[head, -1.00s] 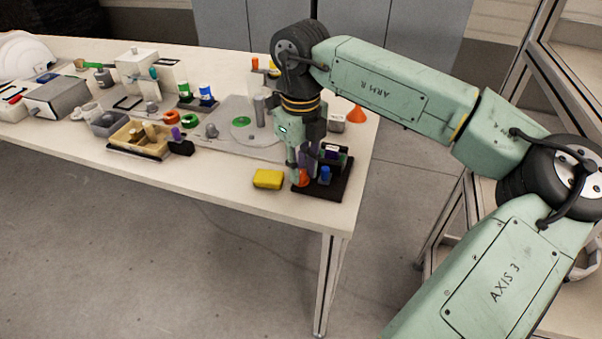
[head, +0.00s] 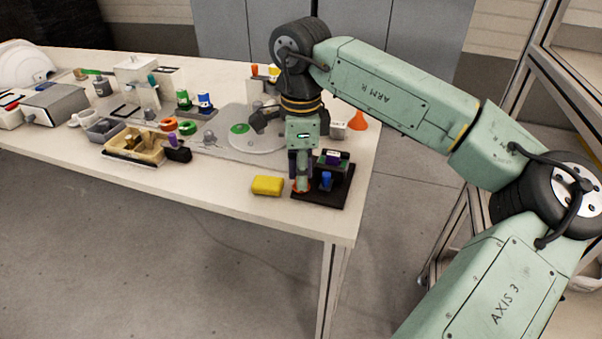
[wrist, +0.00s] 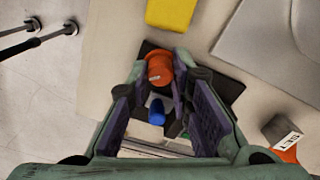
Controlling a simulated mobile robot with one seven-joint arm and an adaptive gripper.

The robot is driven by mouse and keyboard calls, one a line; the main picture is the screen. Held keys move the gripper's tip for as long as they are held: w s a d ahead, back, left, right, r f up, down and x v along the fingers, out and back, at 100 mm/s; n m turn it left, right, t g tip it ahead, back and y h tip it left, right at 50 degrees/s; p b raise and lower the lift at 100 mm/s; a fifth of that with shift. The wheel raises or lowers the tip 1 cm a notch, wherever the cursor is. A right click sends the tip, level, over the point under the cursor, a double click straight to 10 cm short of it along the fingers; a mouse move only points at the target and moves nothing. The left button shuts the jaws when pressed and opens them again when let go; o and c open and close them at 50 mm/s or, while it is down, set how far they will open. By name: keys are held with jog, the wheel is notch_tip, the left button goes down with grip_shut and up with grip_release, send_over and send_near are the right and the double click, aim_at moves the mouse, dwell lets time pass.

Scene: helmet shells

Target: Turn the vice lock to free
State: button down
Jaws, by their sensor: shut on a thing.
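A black base (head: 322,198) lies at the near right corner of the table and carries an orange knob (head: 295,188), a blue knob (head: 326,179) and a dark block (head: 334,161). In the wrist view the orange knob (wrist: 160,70) and the blue knob (wrist: 157,112) show between my fingers. My gripper (wrist: 158,66) points down over the base, its fingertips shut on the orange knob. My fingers hide part of the knob in the head view. I cannot read which position the lock is in.
A yellow block (head: 268,185) lies just left of the base. An orange cone (head: 358,121) stands behind. The table's front edge is close, and the table front left of the yellow block is clear.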

jog(key=shift+n, duration=0.6)
jog(key=c, duration=1.7)
grip_release()
notch_tip(320, 180, up, 12)
jog(key=shift+r, duration=0.1)
